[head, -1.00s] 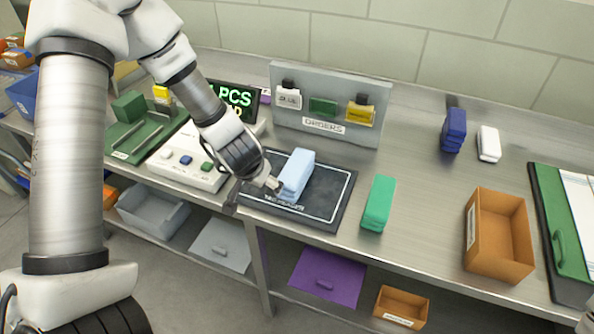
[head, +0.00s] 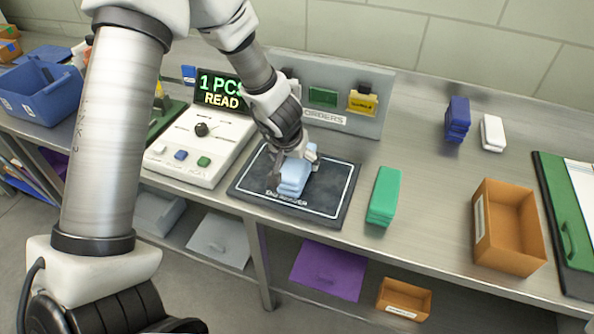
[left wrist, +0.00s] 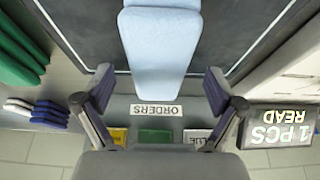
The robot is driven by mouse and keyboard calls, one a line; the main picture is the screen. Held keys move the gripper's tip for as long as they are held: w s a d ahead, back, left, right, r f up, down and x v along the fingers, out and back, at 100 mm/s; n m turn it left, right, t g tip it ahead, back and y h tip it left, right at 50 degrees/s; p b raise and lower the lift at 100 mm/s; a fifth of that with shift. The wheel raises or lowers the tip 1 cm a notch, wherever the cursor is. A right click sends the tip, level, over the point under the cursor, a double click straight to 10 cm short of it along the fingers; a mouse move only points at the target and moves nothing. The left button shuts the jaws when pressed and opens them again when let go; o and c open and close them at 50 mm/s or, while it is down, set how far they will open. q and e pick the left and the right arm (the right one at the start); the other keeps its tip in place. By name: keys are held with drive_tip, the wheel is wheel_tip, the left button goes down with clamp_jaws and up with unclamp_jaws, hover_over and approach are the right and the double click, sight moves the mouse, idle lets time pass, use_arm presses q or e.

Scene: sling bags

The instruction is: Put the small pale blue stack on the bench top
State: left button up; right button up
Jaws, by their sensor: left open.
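The small pale blue stack (head: 294,178) lies on a dark mat or scale pad (head: 336,200) with a white outline, on the metal bench top (head: 420,214). My left gripper (head: 296,166) is over the stack from the far side, its fingers apart. In the left wrist view the pale blue stack (left wrist: 160,42) extends toward the space between the two open fingers (left wrist: 158,92), with gaps at both sides. Whether the fingers touch it cannot be told. My right gripper is not in view.
A green stack (head: 383,196), an orange bin (head: 506,228), a blue stack (head: 457,120) and a white stack (head: 492,132) stand to the right. A control box (head: 200,146) with a display is left of the pad. An orders board (head: 376,84) stands behind. Bench between green stack and orange bin is clear.

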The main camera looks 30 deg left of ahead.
sight(297, 163)
use_arm(q)
drive_tip(key=x, duration=0.3)
drive_tip(key=shift+w+f+b, duration=0.2)
drive_tip(key=shift+w+b, duration=0.15)
drive_tip(key=shift+b, duration=0.05)
drive_tip(key=shift+s+r, duration=0.1)
drive_tip(key=shift+r, duration=0.1)
drive_tip(key=shift+s+r, duration=0.1)
drive_tip(key=shift+s, duration=0.05)
drive_tip(key=c, duration=1.5)
drive_tip(key=shift+s, duration=0.1)
drive_tip(key=shift+r, duration=0.15)
